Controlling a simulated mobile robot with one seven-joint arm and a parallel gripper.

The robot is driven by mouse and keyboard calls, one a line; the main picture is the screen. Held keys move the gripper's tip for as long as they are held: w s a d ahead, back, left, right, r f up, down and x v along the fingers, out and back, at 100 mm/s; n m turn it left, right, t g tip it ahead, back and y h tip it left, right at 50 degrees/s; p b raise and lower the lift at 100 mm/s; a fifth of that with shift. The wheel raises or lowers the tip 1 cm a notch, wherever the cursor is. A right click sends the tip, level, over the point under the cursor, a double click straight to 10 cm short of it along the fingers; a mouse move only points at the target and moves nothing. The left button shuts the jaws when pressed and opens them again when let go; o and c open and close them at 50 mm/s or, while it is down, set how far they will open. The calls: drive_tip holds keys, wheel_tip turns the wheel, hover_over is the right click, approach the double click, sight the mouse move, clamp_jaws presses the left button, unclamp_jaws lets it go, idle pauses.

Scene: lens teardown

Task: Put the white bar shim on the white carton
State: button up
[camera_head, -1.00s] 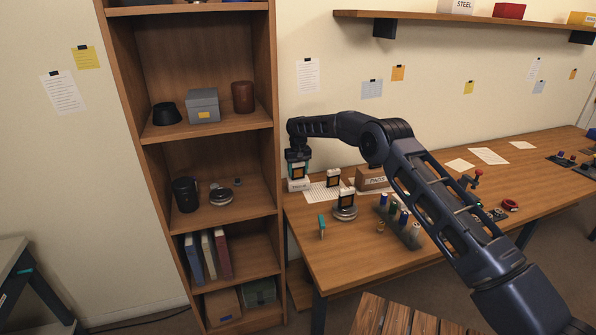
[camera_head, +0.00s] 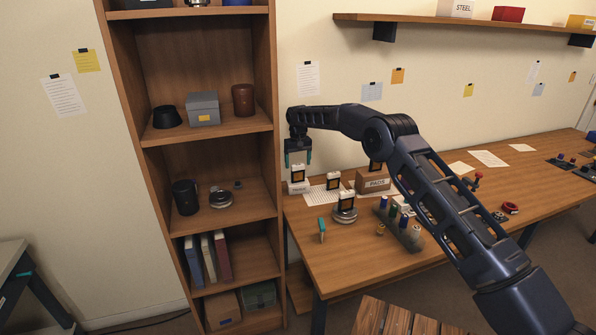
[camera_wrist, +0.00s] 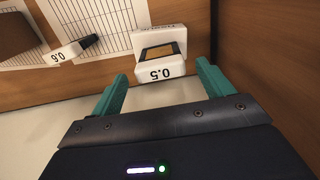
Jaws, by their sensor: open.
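The white bar shim, marked 0.5 (camera_wrist: 161,70), shows ahead of my fingers in the wrist view, with a dark, orange-centred plate on it. In the head view this piece (camera_head: 298,174) appears to rest on the small white carton (camera_head: 299,187) at the table's left back corner. The carton's lettering is too small to read there. My gripper (camera_head: 298,160) is just above the piece, pointing down. In the wrist view its teal fingers (camera_wrist: 160,88) are apart, with nothing between them. The exact contact between shim and carton is partly hidden.
Another stands on a round metal base (camera_head: 345,215). A brown PADS box (camera_head: 372,181) is right of the carton. The tall wooden shelf (camera_head: 280,100) stands close on the left.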

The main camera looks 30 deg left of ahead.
drive_tip(key=shift+r, duration=3)
drive_tip(key=w+d+r+m+t, duration=0.1)
drive_tip(key=w+d+r, duration=0.1)
drive_tip(key=d+r, duration=1.1)
drive_tip(key=w+d+r+m, duration=0.25)
drive_tip(key=d+r, duration=0.75)
drive_tip(key=d, duration=0.7)
drive_tip(key=s+d+r, duration=0.2)
drive_tip(key=d+r, duration=0.1)
drive_tip(key=d, duration=0.4)
drive_tip(key=s+d+r, duration=0.2)
drive_tip(key=d+r, duration=0.1)
drive_tip(key=d, duration=0.3)
drive_tip(key=s+d+r+m+t, duration=0.1)
drive_tip(key=s+d, duration=0.7)
drive_tip(key=d, duration=0.3)
drive_tip(key=s+d+r+m+t, duration=0.1)
drive_tip(key=s+d+m, duration=0.1)
drive_tip(key=s+d, duration=0.7)
drive_tip(key=s+d+f+m, duration=0.1)
drive_tip(key=s+d+f, duration=0.4)
drive_tip(key=s, duration=0.5)
drive_tip(key=s+d+f+m+t, duration=0.1)
drive_tip(key=s+d+f, duration=0.4)
drive_tip(key=s+d, duration=0.5)
drive_tip(key=shift+d+f+t, duration=0.2)
drive_tip(key=shift+f+t, duration=0.1)
drive_tip(key=shift+f, duration=0.1)
